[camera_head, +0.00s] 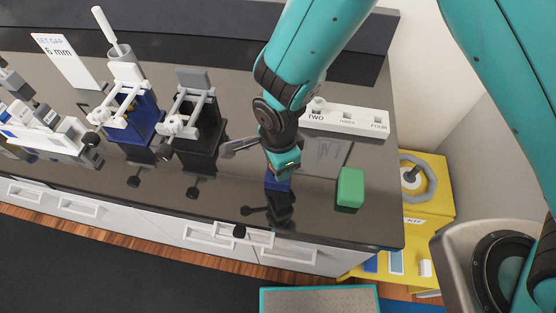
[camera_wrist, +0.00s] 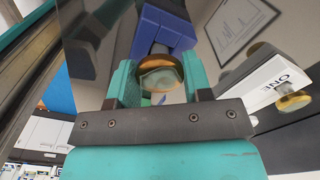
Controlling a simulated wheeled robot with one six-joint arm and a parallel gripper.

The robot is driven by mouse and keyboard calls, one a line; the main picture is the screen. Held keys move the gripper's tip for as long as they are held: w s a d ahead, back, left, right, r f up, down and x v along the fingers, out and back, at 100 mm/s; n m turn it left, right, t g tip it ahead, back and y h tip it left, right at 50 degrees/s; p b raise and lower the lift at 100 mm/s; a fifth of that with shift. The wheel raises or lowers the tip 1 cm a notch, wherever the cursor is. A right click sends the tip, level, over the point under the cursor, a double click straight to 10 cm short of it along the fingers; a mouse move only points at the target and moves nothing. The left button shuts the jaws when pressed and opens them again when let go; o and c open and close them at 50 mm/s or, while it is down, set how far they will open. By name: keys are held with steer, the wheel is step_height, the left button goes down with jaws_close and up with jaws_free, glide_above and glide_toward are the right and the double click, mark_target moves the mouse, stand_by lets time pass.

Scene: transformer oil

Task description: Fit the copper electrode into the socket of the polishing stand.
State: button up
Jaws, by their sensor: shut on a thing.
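The copper electrode (camera_wrist: 158,76) shows in the wrist view as a round copper-coloured disc with a shiny face, between the two teal fingers of my gripper (camera_wrist: 160,85). My gripper is shut on it. A blue block (camera_wrist: 166,26), which looks like the polishing stand, lies just beyond the disc. In the head view my gripper (camera_head: 284,166) is low over the counter, with the blue block (camera_head: 278,183) right below it. The electrode is hidden there. The socket and the electrode's far end are hidden, so I cannot tell whether they touch.
A white labelled rack (camera_head: 345,118) stands behind my gripper; a brass knob (camera_wrist: 293,101) shows by its ONE label. A green block (camera_head: 350,188) is to the right. Blue-based (camera_head: 130,120) and black-based (camera_head: 196,130) devices stand left. The counter's front edge is close.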

steer(key=shift+f+b, duration=0.3)
steer(key=shift+f, duration=0.2)
steer(key=o, duration=1)
steer(key=shift+r, duration=0.15)
step_height(320, 180, up, 17)
steer(key=b, duration=0.3)
steer(key=shift+r, duration=0.1)
steer(key=s+d+r+n+y, duration=0.1)
steer(key=s+d+r+n, duration=0.1)
steer(key=n, duration=0.5)
steer(key=s+d+r+n+y, duration=0.1)
steer(key=s+d+r+n, duration=0.2)
steer(key=s+d+n, duration=0.2)
steer(key=s+d+r+n+y, duration=0.2)
steer(key=s+d+n, duration=0.1)
steer(key=d+n, duration=0.4)
steer(key=shift+s+d+r+n+b, duration=0.1)
steer(key=shift+s+r+n+b, duration=0.25)
steer(key=shift+n, duration=0.55)
